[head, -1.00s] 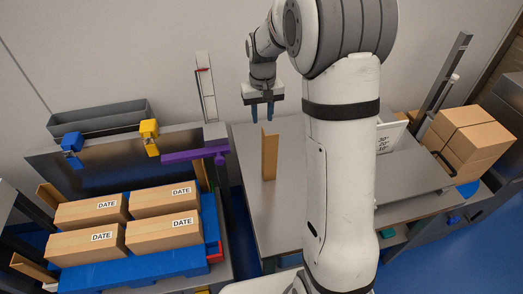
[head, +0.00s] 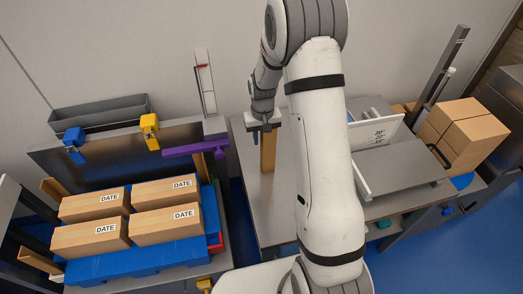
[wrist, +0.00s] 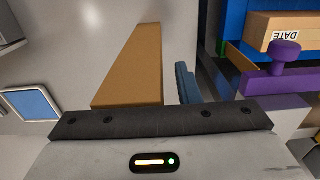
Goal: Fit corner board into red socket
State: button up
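The tan corner board (head: 268,153) stands upright on the grey table. My gripper (head: 264,137) is over its upper end, pointing down. In the wrist view the board (wrist: 133,65) rises in front of the gripper body. One blue finger (wrist: 186,86) shows to its right with a gap between them; the other finger is hidden there. The gripper looks open, with no clear grip on the board. A red part (head: 215,243), likely the red socket, shows at the right edge of the blue pallet; much of it is hidden.
Several cartons marked DATE (head: 164,190) lie on the blue pallet (head: 130,262). A purple clamp (head: 196,150), yellow clamp (head: 149,131) and blue clamp (head: 73,143) line the back. Brown boxes (head: 466,135) stand at right. The table's front left is clear.

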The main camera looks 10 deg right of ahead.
jog(key=shift+c, duration=0.2)
grip_shut()
dwell(0.4)
